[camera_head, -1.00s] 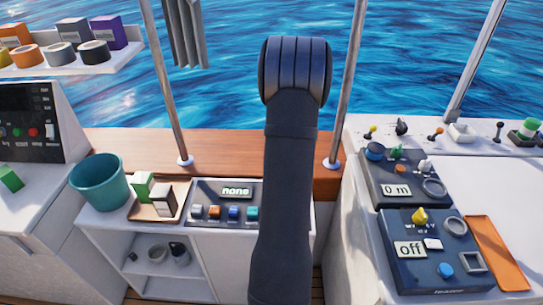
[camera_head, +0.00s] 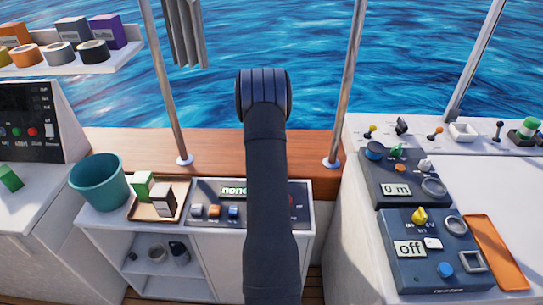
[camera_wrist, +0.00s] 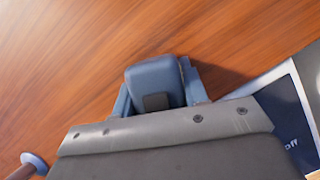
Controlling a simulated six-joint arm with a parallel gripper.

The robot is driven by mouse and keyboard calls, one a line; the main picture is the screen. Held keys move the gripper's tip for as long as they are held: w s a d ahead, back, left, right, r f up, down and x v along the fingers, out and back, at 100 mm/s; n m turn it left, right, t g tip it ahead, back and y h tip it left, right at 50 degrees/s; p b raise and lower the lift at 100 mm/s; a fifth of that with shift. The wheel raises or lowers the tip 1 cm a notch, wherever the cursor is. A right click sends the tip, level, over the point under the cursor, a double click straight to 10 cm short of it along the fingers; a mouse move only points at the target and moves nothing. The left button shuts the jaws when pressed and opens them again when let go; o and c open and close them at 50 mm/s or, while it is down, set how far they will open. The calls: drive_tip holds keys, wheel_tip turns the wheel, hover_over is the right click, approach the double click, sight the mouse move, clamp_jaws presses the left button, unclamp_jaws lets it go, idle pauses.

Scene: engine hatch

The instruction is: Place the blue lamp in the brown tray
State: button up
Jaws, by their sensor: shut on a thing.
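In the wrist view my gripper (camera_wrist: 158,98) is shut on a blue, rounded block-like thing, which I take to be the blue lamp (camera_wrist: 153,78). It is held over a brown wooden surface. In the head view my arm hides the gripper and the lamp. The brown tray (camera_head: 181,189) lies on the white cabinet, left of the arm. It holds a green-and-white box (camera_head: 142,186) and a brown-and-white box (camera_head: 163,202).
A teal bucket (camera_head: 100,182) stands left of the tray. A dark button panel (camera_head: 205,192) lies right of it, partly behind my arm. A metal post (camera_head: 170,90) rises behind. An orange tray (camera_head: 497,252) and control boxes (camera_head: 430,250) are on the right.

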drive_tip(key=shift+f, duration=0.2)
drive_tip(key=o, duration=1.1)
drive_tip(key=v, duration=1.1)
drive_tip(key=shift+r, duration=0.25)
drive_tip(key=shift+o, duration=0.4)
drive_tip(key=shift+s+r, duration=0.2)
drive_tip(key=shift+r, duration=0.1)
